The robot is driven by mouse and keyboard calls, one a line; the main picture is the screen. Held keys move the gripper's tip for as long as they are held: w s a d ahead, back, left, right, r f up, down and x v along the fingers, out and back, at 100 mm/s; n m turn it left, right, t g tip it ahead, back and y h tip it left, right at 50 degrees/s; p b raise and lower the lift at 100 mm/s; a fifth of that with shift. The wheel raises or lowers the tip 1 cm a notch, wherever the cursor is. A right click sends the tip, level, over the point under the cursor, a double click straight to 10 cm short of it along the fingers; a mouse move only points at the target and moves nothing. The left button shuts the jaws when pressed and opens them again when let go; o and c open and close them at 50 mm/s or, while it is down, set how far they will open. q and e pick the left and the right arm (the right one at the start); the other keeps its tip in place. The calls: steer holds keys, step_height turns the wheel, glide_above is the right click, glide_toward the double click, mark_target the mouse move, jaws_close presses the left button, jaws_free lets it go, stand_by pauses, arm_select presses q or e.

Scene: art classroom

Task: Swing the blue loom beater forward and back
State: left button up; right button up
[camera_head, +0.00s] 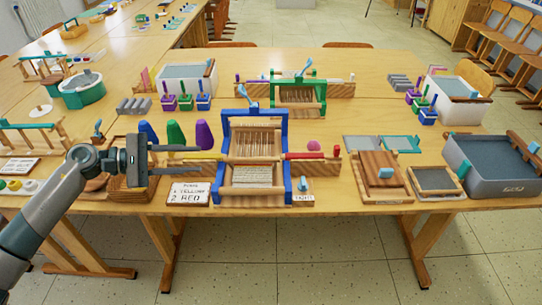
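The loom (285,140) has an upright blue frame with pale warp threads and stands at the front middle of the table. My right gripper is not in view.
A red shuttle (303,155) lies to the loom's right. Green and purple cones (204,134) stand behind my gripper. A green loom (320,90) stands behind, and a grey tub (495,165) is at right.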

mark_target(245, 160)
arm_select(q)
steer(key=shift+a+f+m, duration=0.2)
steer(key=shift+m, duration=0.1)
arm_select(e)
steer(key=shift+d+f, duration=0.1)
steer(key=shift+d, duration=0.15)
